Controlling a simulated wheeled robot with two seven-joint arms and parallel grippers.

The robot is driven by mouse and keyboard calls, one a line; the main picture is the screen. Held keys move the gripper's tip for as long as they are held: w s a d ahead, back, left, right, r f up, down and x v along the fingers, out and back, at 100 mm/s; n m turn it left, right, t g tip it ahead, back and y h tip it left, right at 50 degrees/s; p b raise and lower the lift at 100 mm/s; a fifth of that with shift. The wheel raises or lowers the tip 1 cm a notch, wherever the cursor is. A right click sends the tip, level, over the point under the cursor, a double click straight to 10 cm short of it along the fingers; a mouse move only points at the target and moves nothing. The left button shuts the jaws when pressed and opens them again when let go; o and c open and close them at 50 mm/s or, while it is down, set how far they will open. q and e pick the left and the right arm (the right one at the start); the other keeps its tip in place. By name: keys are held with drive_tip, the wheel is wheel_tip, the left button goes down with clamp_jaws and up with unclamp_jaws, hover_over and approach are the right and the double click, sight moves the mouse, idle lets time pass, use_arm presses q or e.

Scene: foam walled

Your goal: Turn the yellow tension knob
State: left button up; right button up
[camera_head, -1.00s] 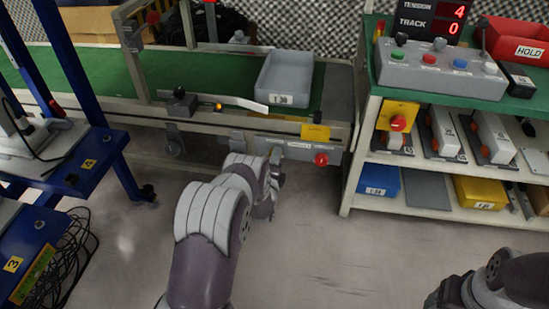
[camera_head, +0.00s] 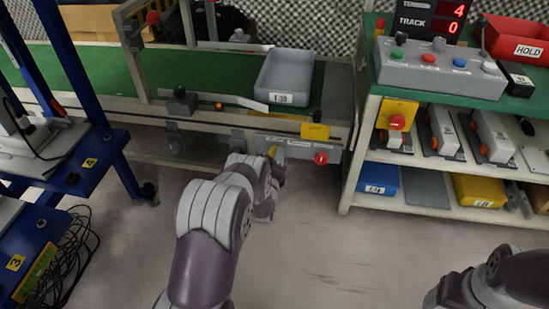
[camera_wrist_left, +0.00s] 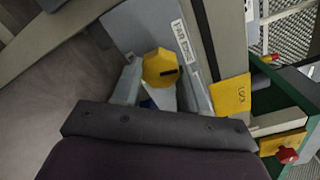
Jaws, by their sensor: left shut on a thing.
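The yellow tension knob (camera_wrist_left: 160,66) has a dark mark on its face and sits on a grey panel on the side of the conveyor. A small part of it shows in the head view (camera_head: 272,151), mostly hidden by my left arm. My left gripper (camera_wrist_left: 162,82) has its fingers on both sides of the knob and is shut on it. In the head view my left gripper (camera_head: 277,168) is at the conveyor's front side. The display (camera_head: 435,18) reads TENSION 4 and TRACK 0. My right gripper is out of view.
A red knob (camera_head: 321,158) is right of the yellow knob, below a yellow tag (camera_head: 315,131). A grey tray (camera_head: 286,76) sits on the green belt (camera_head: 215,75). A shelf unit (camera_head: 349,190) stands to the right, a blue frame (camera_head: 122,160) to the left. The floor between is clear.

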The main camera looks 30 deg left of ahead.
use_arm(q)
drive_tip(key=shift+f, duration=0.15)
drive_tip(key=o, duration=1.1)
drive_tip(key=shift+c, duration=0.2)
drive_tip(key=p+v, duration=0.6)
drive_tip(key=v, duration=0.7)
drive_tip(key=shift+w, duration=0.1)
